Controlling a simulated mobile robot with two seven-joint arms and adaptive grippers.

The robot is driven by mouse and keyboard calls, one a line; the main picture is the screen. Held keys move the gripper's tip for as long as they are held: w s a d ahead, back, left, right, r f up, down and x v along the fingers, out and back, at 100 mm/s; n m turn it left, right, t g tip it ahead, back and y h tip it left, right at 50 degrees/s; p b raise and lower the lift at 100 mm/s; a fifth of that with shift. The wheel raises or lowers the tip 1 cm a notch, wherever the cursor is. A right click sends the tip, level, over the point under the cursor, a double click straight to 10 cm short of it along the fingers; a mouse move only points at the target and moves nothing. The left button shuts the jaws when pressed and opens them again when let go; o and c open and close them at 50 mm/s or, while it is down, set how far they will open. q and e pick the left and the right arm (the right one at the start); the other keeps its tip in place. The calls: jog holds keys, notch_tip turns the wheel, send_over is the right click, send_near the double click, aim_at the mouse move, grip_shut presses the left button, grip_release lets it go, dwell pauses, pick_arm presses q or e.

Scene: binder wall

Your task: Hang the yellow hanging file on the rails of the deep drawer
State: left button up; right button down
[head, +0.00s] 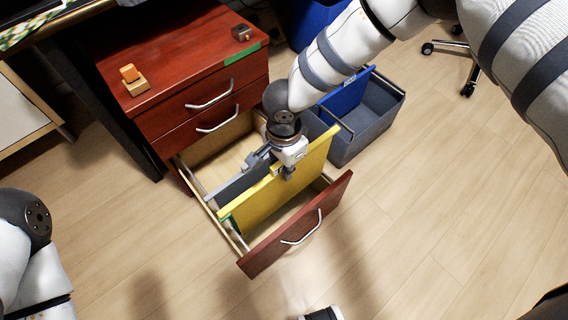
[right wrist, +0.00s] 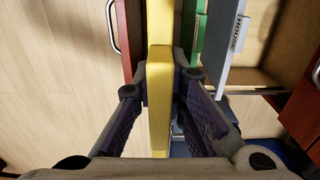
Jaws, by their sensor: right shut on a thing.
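The yellow hanging file (head: 268,200) is upright across the open deep drawer (head: 292,243), its top edge running from the left side to beyond the right side. My right gripper (head: 289,172) is shut on its top edge; the right wrist view shows the yellow edge (right wrist: 159,90) between both fingers. I cannot tell whether its hooks touch the rails. The drawer's left rail (head: 236,236) shows; the right one is mostly hidden by the file and arm. A grey file (head: 236,186) and a green file (right wrist: 196,30) hang in the drawer. My left gripper is out of view.
A grey bin (head: 376,128) with a blue file (head: 345,97) stands right of the red cabinet (head: 185,55). Orange and tan blocks (head: 133,80) and a dark block (head: 241,33) sit on the cabinet.

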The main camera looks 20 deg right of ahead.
aim_at(284, 203)
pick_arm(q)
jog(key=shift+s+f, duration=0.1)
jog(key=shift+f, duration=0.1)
pick_arm(e)
jog(key=shift+f, duration=0.5)
